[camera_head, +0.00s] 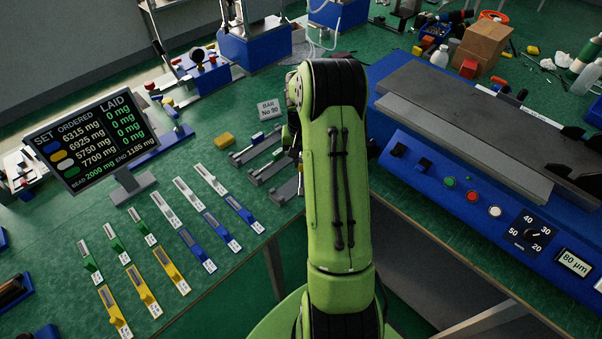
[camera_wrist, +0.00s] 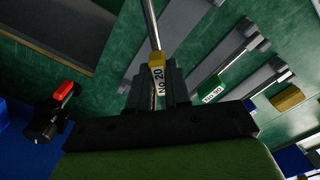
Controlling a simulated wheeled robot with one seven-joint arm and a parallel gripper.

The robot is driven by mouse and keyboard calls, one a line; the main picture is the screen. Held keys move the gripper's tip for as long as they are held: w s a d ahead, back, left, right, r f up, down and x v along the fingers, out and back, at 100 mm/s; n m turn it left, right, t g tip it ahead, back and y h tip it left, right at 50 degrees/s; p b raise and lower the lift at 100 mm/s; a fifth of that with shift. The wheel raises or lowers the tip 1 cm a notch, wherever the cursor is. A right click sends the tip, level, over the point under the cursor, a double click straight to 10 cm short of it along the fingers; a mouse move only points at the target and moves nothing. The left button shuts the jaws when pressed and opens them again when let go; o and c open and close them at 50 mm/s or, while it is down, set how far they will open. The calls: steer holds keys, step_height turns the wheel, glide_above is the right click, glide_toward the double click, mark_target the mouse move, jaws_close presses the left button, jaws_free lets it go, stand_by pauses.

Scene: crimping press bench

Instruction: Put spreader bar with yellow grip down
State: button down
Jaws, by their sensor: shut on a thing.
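The spreader bar with yellow grip (camera_wrist: 157,57) is held in my gripper (camera_wrist: 158,88) in the wrist view. Its thin metal rod runs up out of the picture and a "No 20" label shows between the jaws. My gripper is shut on it. In the head view my green arm hides the held bar and most of the gripper. Grey rests stand on the green bench beyond the arm, the nearest at the arm's left edge (camera_head: 287,188). In the wrist view a bar with a green grip (camera_wrist: 207,88) lies on a rest at the right.
A blue coating machine (camera_head: 440,170) fills the right. A red-tipped part (camera_wrist: 63,92) shows at wrist-view left.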

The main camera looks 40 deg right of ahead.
mark_target(301, 170)
steer(key=shift+f+b, duration=0.35)
steer(key=shift+f, duration=1.55)
steer(key=shift+f+b, duration=0.45)
steer(key=shift+f, duration=0.15)
steer(key=c, duration=1.1)
jaws_free()
steer(key=shift+r, duration=0.1)
